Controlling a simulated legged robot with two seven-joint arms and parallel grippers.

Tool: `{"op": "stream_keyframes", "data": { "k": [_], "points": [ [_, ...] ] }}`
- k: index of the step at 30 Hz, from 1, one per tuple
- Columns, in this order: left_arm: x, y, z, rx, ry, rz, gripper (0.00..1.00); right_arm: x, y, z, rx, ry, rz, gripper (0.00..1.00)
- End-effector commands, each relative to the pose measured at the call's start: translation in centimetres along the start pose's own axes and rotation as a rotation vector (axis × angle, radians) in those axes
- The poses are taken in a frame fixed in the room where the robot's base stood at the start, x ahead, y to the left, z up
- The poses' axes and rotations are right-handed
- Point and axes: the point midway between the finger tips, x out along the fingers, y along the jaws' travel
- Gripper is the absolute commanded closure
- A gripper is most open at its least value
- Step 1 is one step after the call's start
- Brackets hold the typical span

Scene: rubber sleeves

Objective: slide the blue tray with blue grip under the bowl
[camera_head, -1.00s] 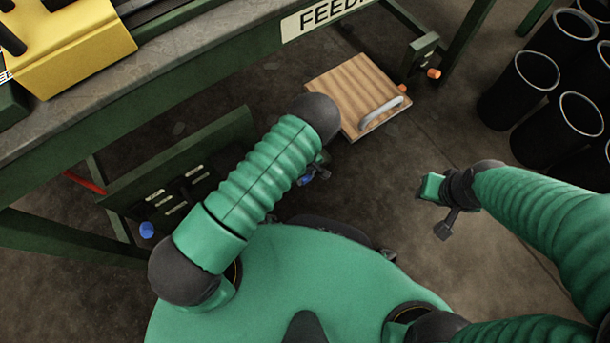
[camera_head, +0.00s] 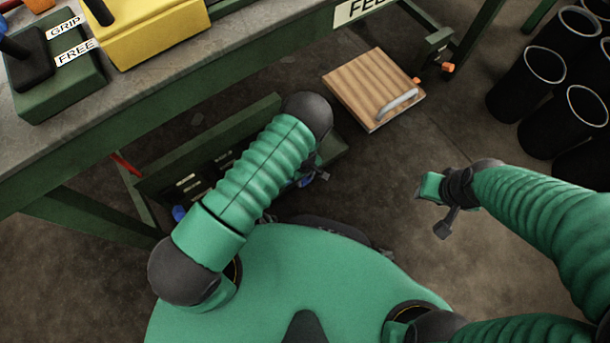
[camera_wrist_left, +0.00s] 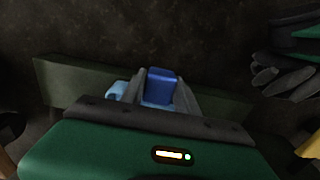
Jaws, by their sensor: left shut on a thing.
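In the left wrist view, the dark fingers of my left gripper (camera_wrist_left: 160,92) are shut on a blue block (camera_wrist_left: 161,86), which looks like the blue grip. A light blue part (camera_wrist_left: 116,90) shows beside and below it, perhaps the tray; most of it is hidden. In the head view my left gripper (camera_head: 316,172) is mostly hidden behind the green sleeved arm, with a small bit of blue (camera_head: 305,181) beside it. My right gripper (camera_head: 436,207) is over bare floor, apart from everything; its jaw gap is unclear. I see no bowl in either view.
A green-framed workbench (camera_head: 240,57) runs across the top left with a yellow box (camera_head: 160,32) and GRIP/FREE labels. A wooden board with a metal handle (camera_head: 366,82) is below its right part. Black bins (camera_head: 526,88) stand at the right. A dark green panel (camera_head: 160,178) lies left of my arm.

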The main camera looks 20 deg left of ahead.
Motion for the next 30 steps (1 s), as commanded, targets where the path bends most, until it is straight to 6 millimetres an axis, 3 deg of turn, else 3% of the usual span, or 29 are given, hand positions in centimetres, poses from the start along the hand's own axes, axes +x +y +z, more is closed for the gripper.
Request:
{"op": "stream_keyframes", "data": {
  "k": [11,12,17,26,30],
  "points": [
    [0.0,0.2,-0.2,-0.001,0.009,0.003,1.00,-0.1,0.1,-0.1,0.001,0.000,0.000,0.64],
    [0.0,0.2,-0.2,0.000,0.008,0.003,0.62,-0.1,0.1,-0.1,0.002,0.000,0.000,0.64],
    [0.0,0.1,-0.2,0.000,0.007,0.003,0.42,-0.1,0.0,-0.1,0.001,0.000,0.000,0.64],
    [-0.2,0.1,-0.2,0.000,0.007,0.003,0.42,-0.2,0.0,-0.1,0.001,0.000,0.000,0.64],
    [-2.2,0.1,-0.2,0.000,0.007,0.003,0.42,-1.6,0.0,-0.4,0.001,0.000,0.000,0.64]
  ]
}}
